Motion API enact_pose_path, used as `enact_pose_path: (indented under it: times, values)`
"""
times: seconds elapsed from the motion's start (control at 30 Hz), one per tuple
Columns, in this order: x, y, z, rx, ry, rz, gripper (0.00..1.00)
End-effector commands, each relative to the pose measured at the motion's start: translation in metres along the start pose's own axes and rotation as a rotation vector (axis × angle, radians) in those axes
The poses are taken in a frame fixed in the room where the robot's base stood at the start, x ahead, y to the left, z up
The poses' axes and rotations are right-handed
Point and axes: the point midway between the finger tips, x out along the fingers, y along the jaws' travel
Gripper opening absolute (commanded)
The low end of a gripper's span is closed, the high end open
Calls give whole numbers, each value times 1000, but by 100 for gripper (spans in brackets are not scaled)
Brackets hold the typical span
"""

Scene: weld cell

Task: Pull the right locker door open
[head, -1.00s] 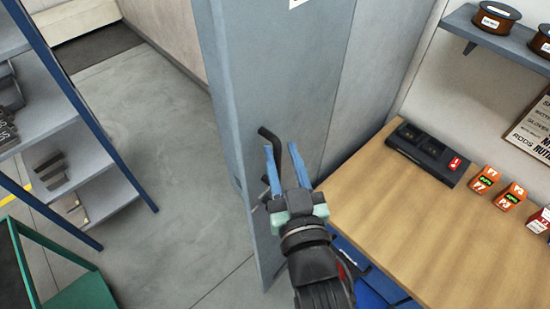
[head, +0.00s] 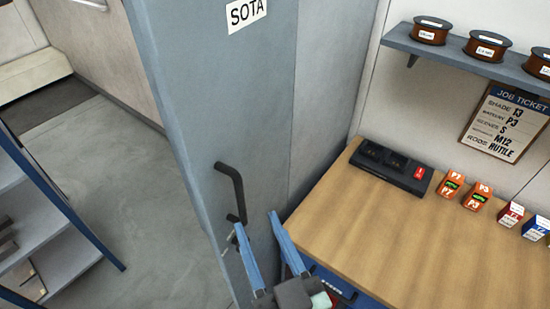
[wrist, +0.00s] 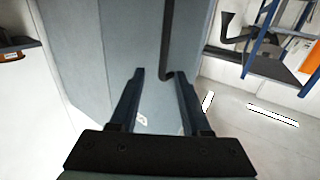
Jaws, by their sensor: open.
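A tall blue-grey locker door (head: 235,110) with a "SOTA" label (head: 246,13) stands in the middle of the head view. It carries a black bent bar handle (head: 236,185). My gripper (head: 256,222) is open and empty, with its blue fingertips just below and right of the handle in the head view. In the wrist view the handle (wrist: 167,40) runs down the door and ends near the gap between my open fingers (wrist: 159,75), closer to the right finger. Whether a finger touches the door or handle, I cannot tell.
A wooden bench (head: 370,225) with a black charger-like unit (head: 393,167) and several small boxes is close on the right. A shelf (head: 450,60) with spools hangs above it. A blue-framed rack (head: 60,230) stands at left, with bare floor (head: 130,180) between it and the locker.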

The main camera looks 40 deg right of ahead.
Motion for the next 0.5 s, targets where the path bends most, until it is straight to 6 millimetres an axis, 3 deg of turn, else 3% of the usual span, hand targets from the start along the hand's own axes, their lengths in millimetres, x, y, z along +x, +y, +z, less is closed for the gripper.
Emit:
enact_pose_path:
  times: [0.2, 0.5]
  values:
    - [-28, 2, -2, 0, -6, 3, 47]
    - [-46, 2, -1, 1, -2, 3, 47]
